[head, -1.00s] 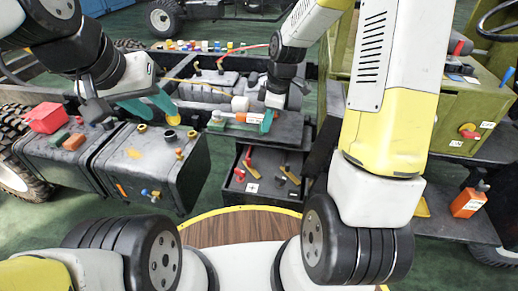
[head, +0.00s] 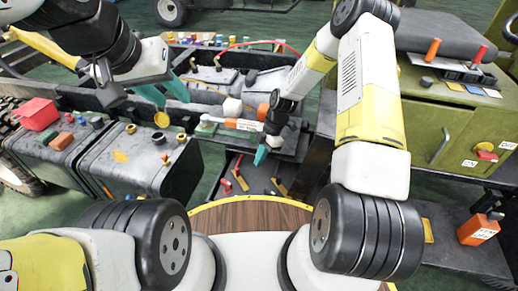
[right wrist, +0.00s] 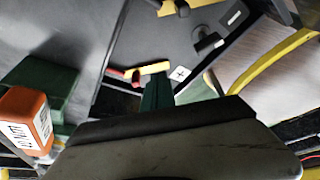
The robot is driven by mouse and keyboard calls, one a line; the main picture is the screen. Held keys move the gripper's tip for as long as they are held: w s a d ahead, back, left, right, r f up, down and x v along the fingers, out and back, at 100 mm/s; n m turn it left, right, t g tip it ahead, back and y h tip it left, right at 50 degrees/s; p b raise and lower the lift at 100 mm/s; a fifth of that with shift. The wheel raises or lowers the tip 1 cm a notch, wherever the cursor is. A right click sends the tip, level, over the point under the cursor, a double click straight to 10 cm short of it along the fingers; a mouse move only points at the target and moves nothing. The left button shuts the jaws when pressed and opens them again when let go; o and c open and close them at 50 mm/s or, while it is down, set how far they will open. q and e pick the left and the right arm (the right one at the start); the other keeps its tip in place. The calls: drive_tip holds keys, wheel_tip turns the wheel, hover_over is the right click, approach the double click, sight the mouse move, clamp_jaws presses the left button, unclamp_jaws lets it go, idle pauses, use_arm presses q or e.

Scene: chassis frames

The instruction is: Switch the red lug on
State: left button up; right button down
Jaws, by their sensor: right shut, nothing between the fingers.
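The red lug (head: 242,183) shows as a small red piece with a yellow bar in the dark open box below the chassis beam. In the right wrist view a red end on a yellow bar (right wrist: 146,69) lies just beyond my fingertips, beside a white plus label (right wrist: 180,73). My right gripper (head: 261,155) is shut and empty above the box; its teal fingers (right wrist: 157,92) also show in the right wrist view. I cannot tell whether they touch the lug. My left gripper (head: 164,92) is open and empty above the left part of the chassis.
A dark tank (head: 120,178) with caps stands at left, with a red bin (head: 36,113) beyond it. A green cabinet (head: 450,125) stands at right.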

sight(249, 185)
drive_tip(key=shift+w+d+f, duration=0.15)
drive_tip(key=shift+w+d, duration=0.05)
drive_tip(key=shift+w, duration=0.1)
drive_tip(key=x, duration=1)
